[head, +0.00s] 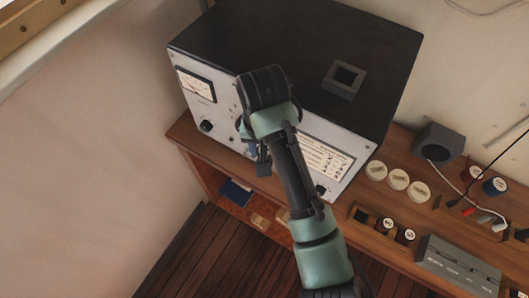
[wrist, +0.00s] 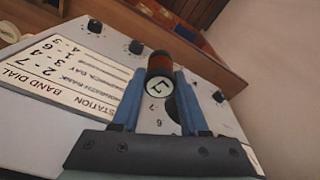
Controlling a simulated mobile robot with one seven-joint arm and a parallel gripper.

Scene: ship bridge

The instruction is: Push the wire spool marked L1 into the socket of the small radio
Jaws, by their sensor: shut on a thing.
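My gripper (wrist: 159,74) is shut on a wire spool (wrist: 159,62), with one blue finger on either side. The spool has a dark red body and a white end label that seems to read L1. Behind it in the wrist view is a pale front panel (wrist: 60,118) with printed lists, knobs and a dark round shape (wrist: 173,112) partly hidden by the fingers. In the head view my gripper (head: 262,165) is in front of a large black-topped radio set (head: 300,40); the spool is hidden there. I cannot tell which unit is the small radio.
A square dark socket block (head: 344,78) sits on top of the set. On the wooden bench (head: 400,210) to the right are several pale discs (head: 398,179), a dark box (head: 438,142), more spools (head: 495,186), a wooden rack (head: 370,221) and a grey box (head: 458,266).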

